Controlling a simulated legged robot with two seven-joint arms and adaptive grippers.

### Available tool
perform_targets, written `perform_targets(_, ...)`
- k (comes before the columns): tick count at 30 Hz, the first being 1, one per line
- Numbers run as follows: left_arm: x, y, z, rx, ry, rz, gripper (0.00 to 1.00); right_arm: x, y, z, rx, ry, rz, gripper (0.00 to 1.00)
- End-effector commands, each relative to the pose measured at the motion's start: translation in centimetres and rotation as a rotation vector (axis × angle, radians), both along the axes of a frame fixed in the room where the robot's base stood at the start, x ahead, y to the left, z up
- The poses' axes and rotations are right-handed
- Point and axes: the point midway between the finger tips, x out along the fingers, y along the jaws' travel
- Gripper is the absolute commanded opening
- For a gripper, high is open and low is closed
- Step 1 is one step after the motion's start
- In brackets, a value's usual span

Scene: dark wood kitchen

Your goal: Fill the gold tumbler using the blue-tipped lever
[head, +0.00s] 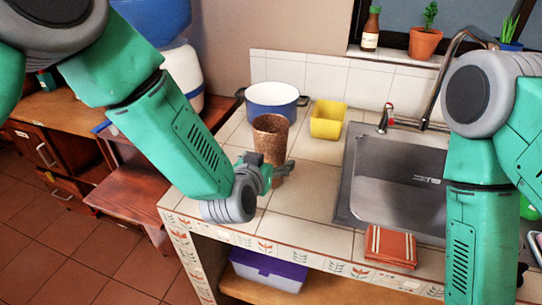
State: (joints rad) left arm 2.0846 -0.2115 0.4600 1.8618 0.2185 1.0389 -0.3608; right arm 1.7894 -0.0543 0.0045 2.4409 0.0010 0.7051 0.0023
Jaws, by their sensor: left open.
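The gold tumbler (270,138), brownish and speckled, stands upright on the tiled counter. My left gripper (276,172) is at the tumbler's lower part, in front of it in the picture, and hides some of it. The gripper is open; I cannot tell whether its fingers touch the tumbler. A blue water bottle (158,18) sits on a white dispenser (185,68) at the upper left, partly hidden by my left arm. No blue-tipped lever can be made out. My right arm comes down at the right, and its gripper is out of view.
A blue pot (272,98) and a yellow container (328,120) stand behind the tumbler. A steel sink (385,185) with a faucet (452,55) and a red-tipped handle (387,112) lies to the right. A folded orange cloth (391,246) lies at the counter's front edge.

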Motion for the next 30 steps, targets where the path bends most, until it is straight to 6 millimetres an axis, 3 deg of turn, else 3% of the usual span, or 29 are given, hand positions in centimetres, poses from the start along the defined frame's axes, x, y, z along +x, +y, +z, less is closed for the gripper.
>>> perform_targets(10, 0.9, -1.1, -0.5, 0.008, 0.001, -0.003, 0.84, 0.0, 0.0, 0.0, 0.000, 0.000, 0.001, 0.82)
perform_targets(11, 0.9, -1.1, -0.4, 0.007, 0.001, -0.002, 0.77, 0.0, 0.0, 0.0, 0.000, 0.000, 0.000, 0.82)
perform_targets(16, 0.9, -0.9, -0.5, 0.005, 0.000, -0.002, 0.18, 0.0, 0.0, 0.0, 0.000, 0.000, 0.000, 0.82)
perform_targets(26, 1.0, -0.5, -0.2, 0.001, -0.002, -0.001, 0.18, 0.0, 0.0, 0.0, 0.000, 0.000, 0.000, 0.82)
perform_targets(30, 1.0, -0.8, 1.5, 0.004, -0.004, -0.001, 0.18, 0.0, 0.0, 0.1, 0.000, 0.000, 0.001, 0.82)
